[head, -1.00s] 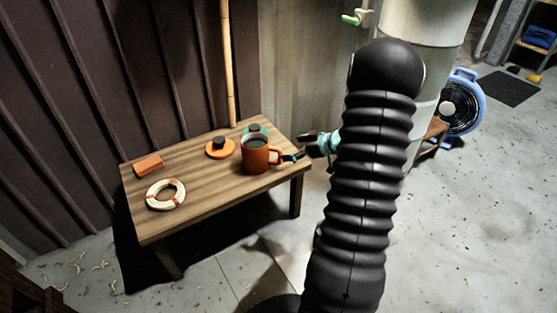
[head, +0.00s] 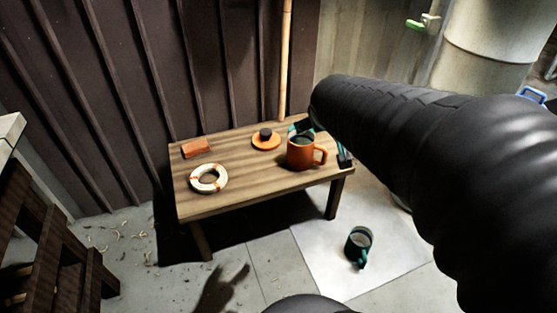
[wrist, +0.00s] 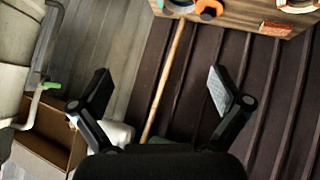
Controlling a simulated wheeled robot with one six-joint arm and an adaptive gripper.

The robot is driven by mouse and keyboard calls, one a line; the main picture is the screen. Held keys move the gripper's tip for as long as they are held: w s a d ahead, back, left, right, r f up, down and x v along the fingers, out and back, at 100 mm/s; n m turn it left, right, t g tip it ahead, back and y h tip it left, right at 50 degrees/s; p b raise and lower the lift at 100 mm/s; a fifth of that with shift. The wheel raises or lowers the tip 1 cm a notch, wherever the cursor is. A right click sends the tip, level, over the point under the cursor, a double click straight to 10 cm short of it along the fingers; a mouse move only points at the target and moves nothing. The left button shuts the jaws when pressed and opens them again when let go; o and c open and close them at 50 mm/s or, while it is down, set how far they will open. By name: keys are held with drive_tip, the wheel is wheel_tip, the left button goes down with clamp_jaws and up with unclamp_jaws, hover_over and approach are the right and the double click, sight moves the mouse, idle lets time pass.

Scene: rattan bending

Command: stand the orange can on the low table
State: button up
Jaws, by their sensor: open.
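The orange can (head: 300,154), a mug-like vessel with a handle on its right, stands upright near the right end of the low wooden table (head: 235,176). Its open top faces up and shows a dark inside. My gripper (wrist: 159,82) is open in the wrist view, its two black fingers wide apart with nothing between them. They point toward the dark ribbed wall, with the table at the picture's top edge. I cannot make out the can in the wrist view. In the head view my black arm hides most of the gripper, and the can appears clear of it.
The table also holds an orange lid (head: 265,140), a reddish block (head: 196,148) and a cream ring (head: 208,179). A bamboo pole (head: 286,60) stands behind. A teal mug (head: 358,246) sits on the floor.

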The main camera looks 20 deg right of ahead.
drive_tip(key=s+a+f+g+y, duration=0.3)
drive_tip(key=s+a, duration=0.9)
drive_tip(key=s, duration=0.4)
drive_tip(key=shift+a+y, duration=0.35)
drive_tip(key=shift+y, duration=0.15)
drive_tip(key=shift+d, duration=0.1)
